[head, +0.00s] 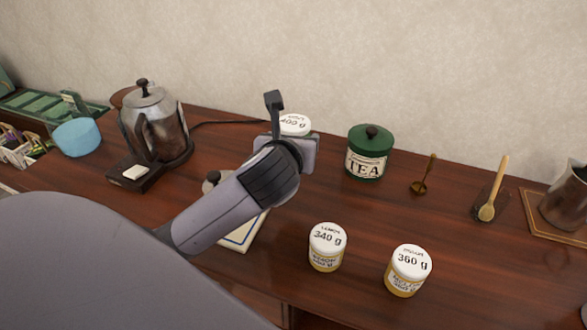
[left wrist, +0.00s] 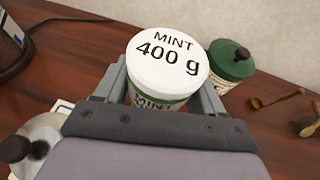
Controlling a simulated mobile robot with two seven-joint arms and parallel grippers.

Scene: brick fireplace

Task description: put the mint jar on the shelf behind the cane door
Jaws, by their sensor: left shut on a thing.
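In the head view only the white lid of the mint jar (head: 295,124) shows past my left gripper (head: 287,142), over the back of the wooden counter. I cannot tell whether the jar touches the counter. The cane door and the shelf behind it are not in view. My right gripper is not in view.
Two white-lidded jars, lemon (head: 326,247) and a 360 g one (head: 408,270), stand near the counter's front. A green tea canister (head: 368,152) is right of my gripper. A kettle (head: 155,125) and blue bowl (head: 77,138) stand left. Spoons (head: 490,205) and a metal jug (head: 565,198) are right.

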